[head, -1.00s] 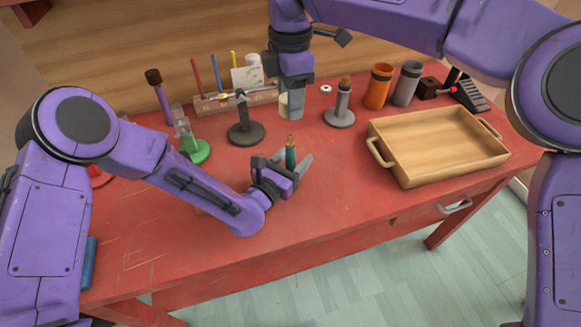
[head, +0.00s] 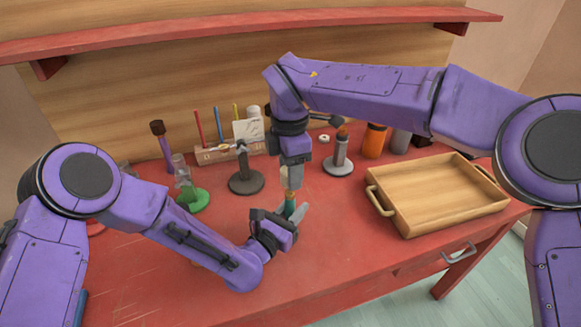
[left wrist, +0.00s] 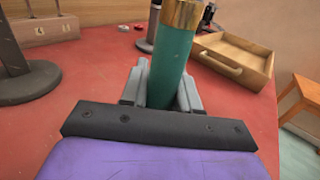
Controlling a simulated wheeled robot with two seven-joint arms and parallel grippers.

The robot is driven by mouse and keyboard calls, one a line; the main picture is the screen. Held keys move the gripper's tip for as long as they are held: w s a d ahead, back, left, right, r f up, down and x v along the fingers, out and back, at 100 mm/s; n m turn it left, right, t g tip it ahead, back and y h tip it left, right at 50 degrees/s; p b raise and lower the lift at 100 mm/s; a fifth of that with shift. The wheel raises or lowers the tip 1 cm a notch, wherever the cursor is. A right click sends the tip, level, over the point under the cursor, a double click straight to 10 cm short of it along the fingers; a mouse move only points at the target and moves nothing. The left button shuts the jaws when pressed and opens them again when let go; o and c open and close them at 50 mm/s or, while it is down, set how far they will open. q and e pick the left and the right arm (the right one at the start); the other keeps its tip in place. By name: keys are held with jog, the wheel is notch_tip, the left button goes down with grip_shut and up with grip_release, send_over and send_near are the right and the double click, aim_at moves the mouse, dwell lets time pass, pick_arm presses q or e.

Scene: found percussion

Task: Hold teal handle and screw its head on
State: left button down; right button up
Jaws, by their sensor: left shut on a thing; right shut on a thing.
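The teal handle (head: 291,208) stands upright in my left gripper (head: 290,213), which is shut on it. In the left wrist view the teal handle (left wrist: 168,65) rises between the fingers, with a brass collar (left wrist: 183,14) at its upper end. My right gripper (head: 292,184) points down directly above the handle. It is shut on a cream-coloured head (head: 284,180), mostly hidden by the fingers. The head is very close to the handle's brass end; I cannot tell whether they touch.
A wooden tray (head: 382,203) stands to the right. Behind are a dark stand (head: 246,181), a grey stand (head: 338,167), an orange cup (head: 374,142) and a rack (head: 216,155). A green-based stand (head: 196,200) is near my left arm. The red tabletop in front of the tray is clear.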

aim_at(290, 200)
dwell(0.3)
jog(key=shift+f, duration=0.9)
jog(key=shift+f, duration=0.6)
jog(key=m, duration=0.3)
jog(key=shift+m, duration=0.3)
jog(key=m, duration=0.5)
jog(key=shift+s+m, duration=0.1)
jog(key=shift+m, duration=0.2)
jog(key=m, duration=0.7)
jog(key=shift+a, duration=0.1)
